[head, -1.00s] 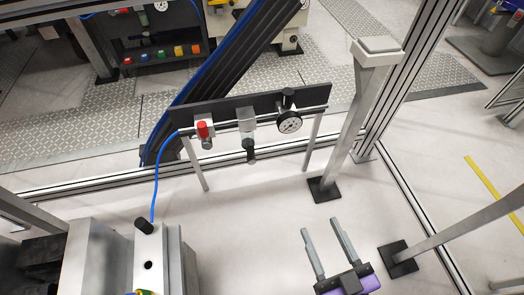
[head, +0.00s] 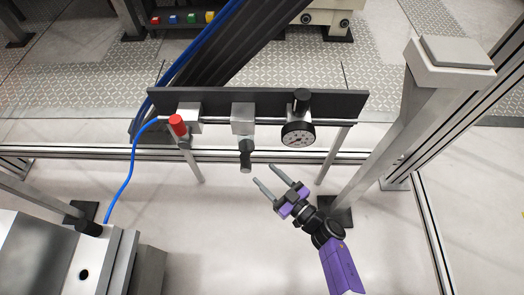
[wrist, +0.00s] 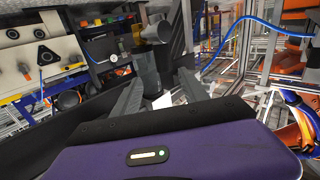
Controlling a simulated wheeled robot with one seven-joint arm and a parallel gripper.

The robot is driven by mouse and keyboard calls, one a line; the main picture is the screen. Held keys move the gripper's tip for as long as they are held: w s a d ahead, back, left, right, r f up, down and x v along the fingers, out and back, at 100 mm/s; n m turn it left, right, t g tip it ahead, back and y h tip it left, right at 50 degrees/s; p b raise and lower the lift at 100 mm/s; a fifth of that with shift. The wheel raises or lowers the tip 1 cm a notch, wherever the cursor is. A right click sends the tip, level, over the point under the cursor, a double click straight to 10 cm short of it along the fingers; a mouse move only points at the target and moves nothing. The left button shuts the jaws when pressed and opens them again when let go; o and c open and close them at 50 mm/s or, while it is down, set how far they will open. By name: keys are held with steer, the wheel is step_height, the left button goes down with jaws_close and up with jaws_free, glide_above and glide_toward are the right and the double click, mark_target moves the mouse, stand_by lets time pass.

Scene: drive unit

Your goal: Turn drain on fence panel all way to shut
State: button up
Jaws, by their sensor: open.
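The dark panel bar (head: 335,103) carries the fittings on a rail. In its middle a grey block (head: 242,118) has a dark cylindrical part, seemingly the drain (head: 246,160), hanging below it. My gripper (head: 263,173) is open and empty, just right of and below the drain in the head view, its fingers pointing up and left toward it. In the wrist view a dark cylinder (wrist: 147,70) shows ahead between the fingers, probably the drain. I see no contact. The drain's turn position cannot be read.
Left of the block is a red-knobbed valve (head: 177,125) with a blue hose (head: 133,165). Right of it is a round gauge (head: 298,134) with a black knob. A metal post (head: 385,135) stands at right, a grey machine (head: 45,250) at lower left.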

mark_target(248, 160)
steer(key=b+x, duration=0.1)
steer(key=x, duration=0.2)
steer(key=b+x, duration=0.2)
steer(key=x, duration=0.2)
steer(key=shift+s+a+r, duration=0.2)
steer(key=shift+a+r, duration=0.05)
steer(key=shift+w+a+r, duration=0.1)
steer(key=shift+w+a, duration=0.2)
steer(key=shift+c, duration=0.2)
jaws_close()
stand_by(0.9)
